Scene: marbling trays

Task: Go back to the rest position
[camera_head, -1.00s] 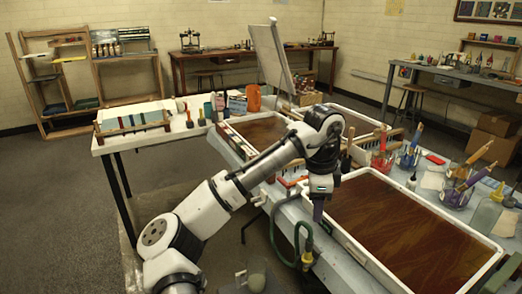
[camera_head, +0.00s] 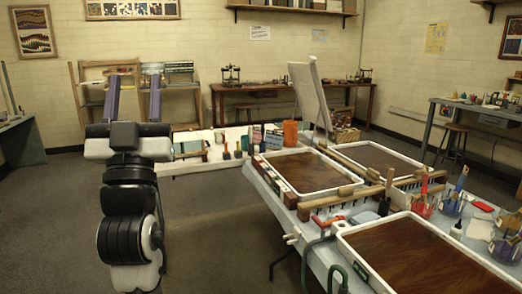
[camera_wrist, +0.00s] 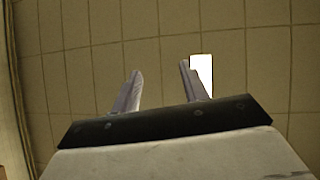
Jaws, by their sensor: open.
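My gripper (camera_head: 134,99) is raised at the left of the head view, pointing up, with its two purple-grey fingers apart and nothing between them. It is well clear of the tables.
The table with marbling trays, a near tray (camera_head: 440,255), a middle tray (camera_head: 262,160) and a far tray (camera_head: 352,142), lies to the right. A white table (camera_head: 190,168) stands behind my arm. A wooden shelf (camera_head: 90,68) is at the back wall. Floor (camera_head: 50,220) at left is clear.

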